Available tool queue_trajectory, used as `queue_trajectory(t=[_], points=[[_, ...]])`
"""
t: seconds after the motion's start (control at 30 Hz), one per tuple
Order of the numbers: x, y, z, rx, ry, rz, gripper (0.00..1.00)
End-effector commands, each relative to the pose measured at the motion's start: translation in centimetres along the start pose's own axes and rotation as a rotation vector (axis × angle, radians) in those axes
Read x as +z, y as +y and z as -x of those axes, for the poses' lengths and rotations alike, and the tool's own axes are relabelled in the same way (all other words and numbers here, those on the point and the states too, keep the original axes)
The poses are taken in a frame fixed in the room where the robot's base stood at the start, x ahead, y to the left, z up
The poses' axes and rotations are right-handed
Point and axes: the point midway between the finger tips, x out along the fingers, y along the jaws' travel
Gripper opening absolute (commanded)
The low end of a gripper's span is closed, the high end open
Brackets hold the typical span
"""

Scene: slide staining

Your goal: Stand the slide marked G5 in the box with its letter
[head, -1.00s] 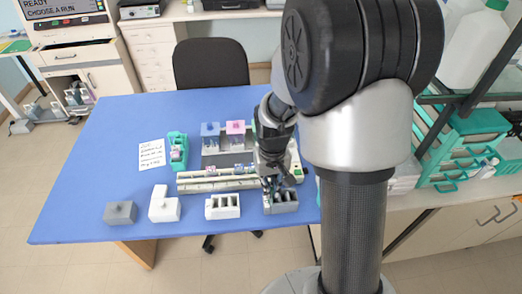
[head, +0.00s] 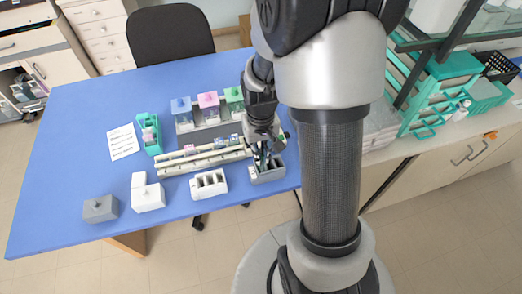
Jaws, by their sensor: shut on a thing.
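My gripper (head: 263,153) points down over the dark grey slotted box (head: 270,176) at the right front of the blue table. It is shut on a slide, which is too small and covered to show its mark. I cannot tell whether the slide is inside a slot or just above it. A white slotted box (head: 210,193) stands just left of the grey one. Letters on the boxes are not readable. Several small slides with coloured ends (head: 221,141) stand along a long cream rack (head: 175,167) behind the boxes.
Staining jars with blue (head: 180,104), pink (head: 208,100) and green lids stand behind the rack. A teal holder (head: 149,133), a written note (head: 123,142), a white block (head: 148,198) and a grey block (head: 98,209) are further left. The table's left part is clear.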

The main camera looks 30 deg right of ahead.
Motion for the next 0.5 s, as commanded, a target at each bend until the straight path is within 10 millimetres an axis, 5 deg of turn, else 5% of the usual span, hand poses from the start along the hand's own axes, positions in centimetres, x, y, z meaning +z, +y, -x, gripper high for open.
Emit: queue_trajectory(t=[0.5], points=[[0.0, 0.0, -3.7, 0.0, 0.0, 0.0, 0.0]])
